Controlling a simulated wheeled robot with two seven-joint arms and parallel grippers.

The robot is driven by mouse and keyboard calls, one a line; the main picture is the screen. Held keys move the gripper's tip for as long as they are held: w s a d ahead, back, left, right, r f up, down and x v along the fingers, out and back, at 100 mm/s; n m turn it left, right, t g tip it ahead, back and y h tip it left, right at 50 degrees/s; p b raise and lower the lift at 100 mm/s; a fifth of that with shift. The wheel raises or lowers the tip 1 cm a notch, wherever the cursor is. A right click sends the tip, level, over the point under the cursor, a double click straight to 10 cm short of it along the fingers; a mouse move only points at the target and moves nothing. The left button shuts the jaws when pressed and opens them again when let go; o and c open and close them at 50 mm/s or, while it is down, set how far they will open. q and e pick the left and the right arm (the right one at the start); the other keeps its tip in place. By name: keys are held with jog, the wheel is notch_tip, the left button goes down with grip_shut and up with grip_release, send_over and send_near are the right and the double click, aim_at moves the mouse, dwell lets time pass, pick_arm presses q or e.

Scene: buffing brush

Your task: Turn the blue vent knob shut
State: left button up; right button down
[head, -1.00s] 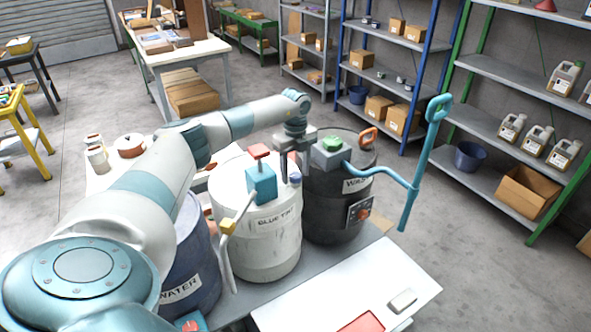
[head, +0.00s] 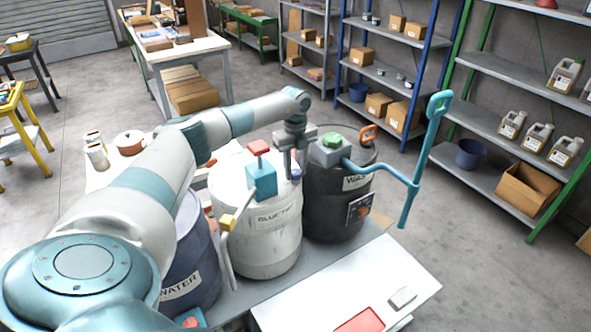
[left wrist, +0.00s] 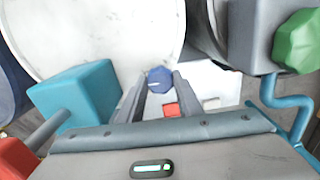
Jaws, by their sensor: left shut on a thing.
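The blue vent knob (head: 296,175) sits on top of the white drum (head: 285,242), whose label is only partly legible. It shows in the left wrist view as a dark blue faceted knob (left wrist: 160,80) between my fingertips. My left gripper (head: 292,166) reaches down from above and is shut on the knob; the fingers (left wrist: 158,88) lie on either side of it. In the head view the gripper partly covers the knob. My right gripper is not in view.
A teal block with a red knob (head: 259,148) stands beside my gripper on the same drum. On the right, a dark drum (head: 330,208) carries a green knob (head: 332,139) and a teal pipe (head: 411,192). A blue drum (head: 190,275) stands on the left.

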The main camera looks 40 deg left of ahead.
pick_arm(q)
jog(key=m+b, duration=0.2)
jog(key=m, duration=0.2)
jog(key=shift+f, duration=0.1)
jog(key=m+b, duration=0.2)
jog(key=m, duration=0.2)
jog(key=shift+m, duration=0.4)
jog(key=m+b, duration=0.1)
jog(key=m, duration=0.3)
jog(key=shift+b, duration=0.35)
jog(key=m+b, duration=0.1)
jog(key=m, duration=0.3)
jog(key=shift+m, duration=0.3)
jog(key=o, duration=1)
jog(key=shift+o, duration=0.2)
jog(key=shift+r, duration=0.25)
